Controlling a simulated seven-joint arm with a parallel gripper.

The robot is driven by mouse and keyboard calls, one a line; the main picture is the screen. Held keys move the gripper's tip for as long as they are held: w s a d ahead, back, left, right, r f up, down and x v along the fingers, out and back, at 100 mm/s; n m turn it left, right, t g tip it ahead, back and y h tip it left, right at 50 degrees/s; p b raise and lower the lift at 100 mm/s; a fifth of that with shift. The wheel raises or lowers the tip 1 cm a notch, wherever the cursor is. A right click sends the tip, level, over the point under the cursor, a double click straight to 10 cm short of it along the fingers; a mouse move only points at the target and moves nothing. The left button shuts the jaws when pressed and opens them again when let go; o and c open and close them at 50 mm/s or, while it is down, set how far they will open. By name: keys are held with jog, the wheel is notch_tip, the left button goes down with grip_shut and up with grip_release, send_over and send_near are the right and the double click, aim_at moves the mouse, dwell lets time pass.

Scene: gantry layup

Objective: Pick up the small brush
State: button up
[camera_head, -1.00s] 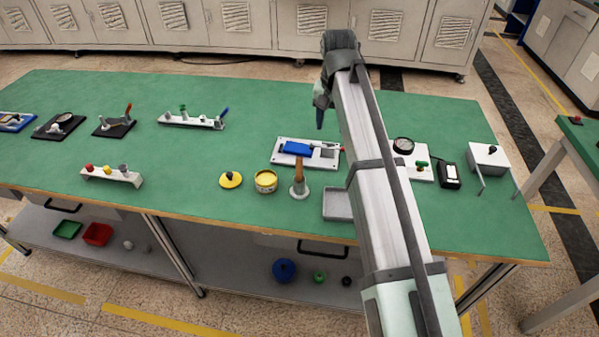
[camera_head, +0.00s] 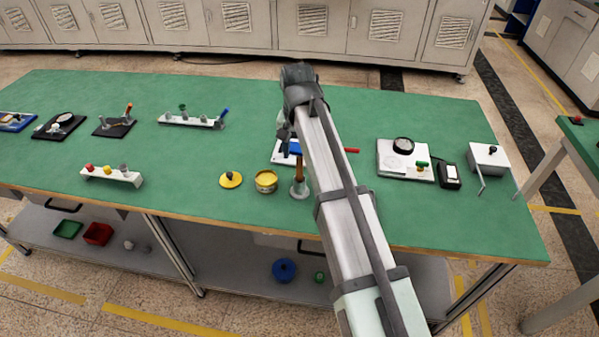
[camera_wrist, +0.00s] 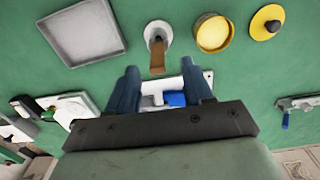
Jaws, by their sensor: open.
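The small brush (camera_head: 299,190) has a brown wooden handle and stands upright in a grey round holder (camera_wrist: 158,29) near the front of the green table; its bristles cannot be made out. In the wrist view the brown handle (camera_wrist: 157,58) points toward my gripper (camera_wrist: 160,68). My gripper is open and empty, with its two dark blue fingers apart and the handle's end showing between and beyond their tips. In the head view my gripper (camera_head: 284,145) is above the white plate with the blue block, behind the brush. My arm hides part of that plate.
A yellow tin (camera_head: 265,182) and a yellow lid (camera_head: 230,180) sit left of the brush. A grey square tray (camera_wrist: 82,32) lies on its other side. The white plate (camera_wrist: 196,76) with a blue block is close under my fingers. A gauge plate (camera_head: 390,167) stands farther right.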

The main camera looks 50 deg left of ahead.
aim_at(299, 158)
jog(key=shift+w+f, duration=0.15)
jog(key=shift+f, duration=1.3)
jog(key=shift+w+f, duration=0.1)
jog(key=shift+f, duration=1.35)
grip_shut()
